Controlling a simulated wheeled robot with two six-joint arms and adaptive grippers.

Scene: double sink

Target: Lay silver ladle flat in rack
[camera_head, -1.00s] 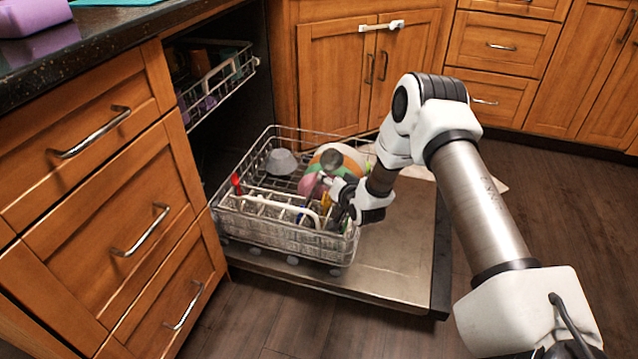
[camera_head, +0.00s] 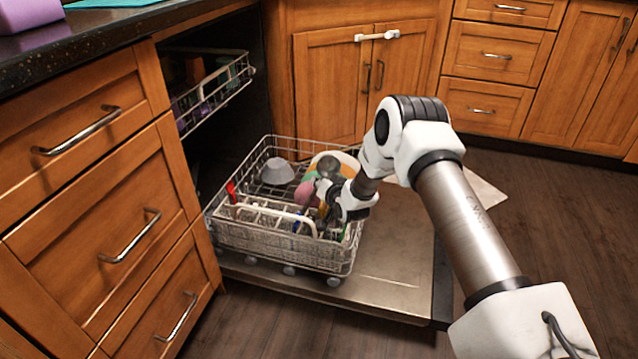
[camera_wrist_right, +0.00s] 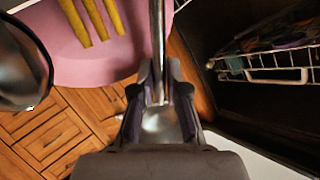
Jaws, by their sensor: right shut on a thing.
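My right gripper (camera_head: 330,190) is over the right part of the lower dishwasher rack (camera_head: 275,254). In the right wrist view my right gripper (camera_wrist_right: 160,88) is shut on a slim silver shaft, taken to be the ladle's handle (camera_wrist_right: 158,40). The shaft runs away from the fingers, and a wider shiny part shows between them. A dark, rounded metal piece (camera_wrist_right: 22,65) shows at the left edge there; I cannot tell whether it belongs to the ladle. In the head view the ladle is hard to separate from the gripper and dishes. My left gripper is out of view.
A grey bowl (camera_head: 277,171) and a pink plate (camera_head: 305,192) sit in the rack. The cutlery basket (camera_head: 270,212) holds a red-handled utensil (camera_head: 231,190). The upper rack (camera_head: 228,82) is partly out.

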